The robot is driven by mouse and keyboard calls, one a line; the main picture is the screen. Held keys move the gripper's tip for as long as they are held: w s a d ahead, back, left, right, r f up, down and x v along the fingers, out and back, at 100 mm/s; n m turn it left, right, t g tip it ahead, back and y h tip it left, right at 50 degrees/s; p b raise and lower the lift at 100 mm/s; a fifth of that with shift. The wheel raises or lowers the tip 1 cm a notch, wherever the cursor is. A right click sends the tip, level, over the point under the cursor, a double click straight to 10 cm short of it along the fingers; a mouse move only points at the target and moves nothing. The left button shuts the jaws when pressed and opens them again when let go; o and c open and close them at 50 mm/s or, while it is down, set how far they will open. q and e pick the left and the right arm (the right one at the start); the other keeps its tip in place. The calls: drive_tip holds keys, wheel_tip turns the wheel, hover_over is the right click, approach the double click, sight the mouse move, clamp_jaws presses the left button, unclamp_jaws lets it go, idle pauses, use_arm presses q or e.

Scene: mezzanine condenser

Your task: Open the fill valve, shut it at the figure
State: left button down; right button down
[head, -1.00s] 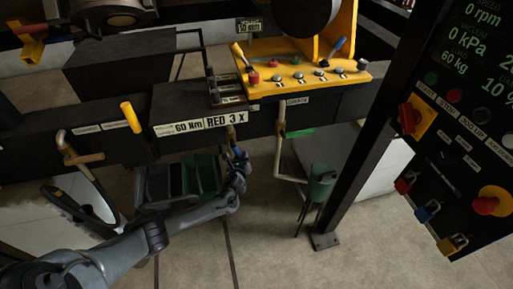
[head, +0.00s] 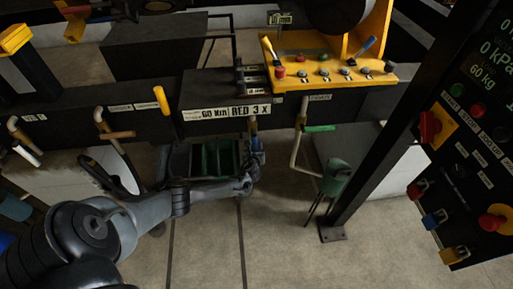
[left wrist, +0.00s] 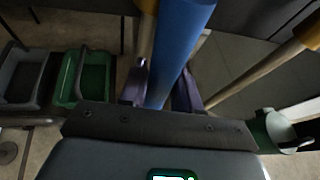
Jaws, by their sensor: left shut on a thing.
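My left gripper (head: 255,154) is below the beam, under the right end of the "60 Nm RED 3 X" placard (head: 227,112). It is shut on a blue valve handle (left wrist: 180,45), which runs between both fingers in the left wrist view. A pipe (head: 253,124) comes down from the beam above the handle. To the right, a green lever (head: 320,128) sits on another pipe. Labels by the valves are too small to read, so I cannot tell which is marked fill. The display (head: 488,62) reads 0 kPa and 60 kg. My right gripper is out of view.
Green and grey bins (head: 213,158) stand beneath the beam. A green funnel-like vessel (head: 336,176) is at the right, by a dark post (head: 365,170). A yellow control console (head: 330,74) is above. The floor in front is clear.

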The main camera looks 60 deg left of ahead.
use_arm(q)
drive_tip(key=c, duration=0.9)
unclamp_jaws()
drive_tip(key=shift+s+d+r+p, duration=0.3)
drive_tip(key=shift+s+d+p, duration=0.1)
drive_tip(key=shift+p+v, duration=1.35)
drive_tip(key=shift+v, duration=3.4)
drive_tip(key=shift+f, duration=0.15)
